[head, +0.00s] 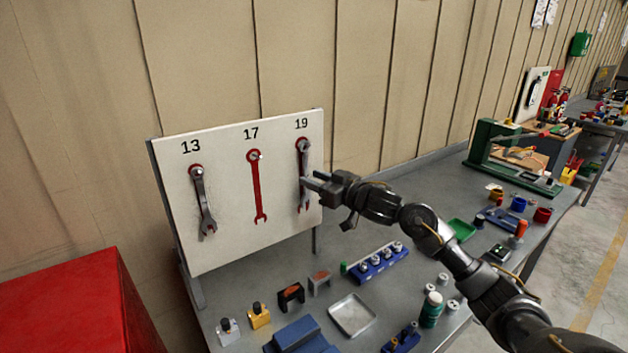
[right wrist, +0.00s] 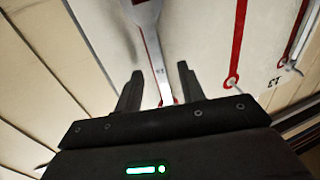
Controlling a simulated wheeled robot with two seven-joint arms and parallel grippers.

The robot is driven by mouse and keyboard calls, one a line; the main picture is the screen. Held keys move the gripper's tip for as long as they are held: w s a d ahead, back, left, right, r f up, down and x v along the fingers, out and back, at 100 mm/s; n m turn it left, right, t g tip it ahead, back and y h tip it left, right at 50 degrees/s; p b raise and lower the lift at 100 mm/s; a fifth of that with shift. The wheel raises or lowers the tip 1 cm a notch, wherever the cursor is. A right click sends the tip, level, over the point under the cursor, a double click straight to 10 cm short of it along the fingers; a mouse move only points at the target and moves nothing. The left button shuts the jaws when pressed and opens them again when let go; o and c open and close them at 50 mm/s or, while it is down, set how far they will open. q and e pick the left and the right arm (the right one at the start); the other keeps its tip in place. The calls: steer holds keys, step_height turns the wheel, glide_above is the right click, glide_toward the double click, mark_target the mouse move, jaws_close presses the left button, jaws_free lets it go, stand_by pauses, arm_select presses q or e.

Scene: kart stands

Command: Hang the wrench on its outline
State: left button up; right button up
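A grey wrench (head: 304,165) hangs from the peg under 19 on the white board (head: 230,220), with red outline showing beside it. In the right wrist view its shaft (right wrist: 158,65) runs down between my fingers. My right gripper (head: 316,182) is at the board beside this wrench; its fingers (right wrist: 160,88) are apart, with gaps on both sides of the shaft. I cannot tell how deep the shaft sits between them. The red outline under 17 (head: 257,187) is bare, with a peg at its top. Another wrench (head: 204,200) hangs under 13. My left gripper is out of view.
The bench below the board holds a metal tray (head: 352,315), a blue socket rack (head: 378,262), a green bottle (head: 431,309) and small clamps. A red cabinet (head: 70,305) stands at the left. A green frame (head: 500,150) stands farther back.

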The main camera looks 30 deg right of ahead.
steer(key=b+v, duration=0.3)
steer(key=v, duration=0.7)
steer(key=shift+s, duration=0.2)
steer(key=shift+d, duration=0.1)
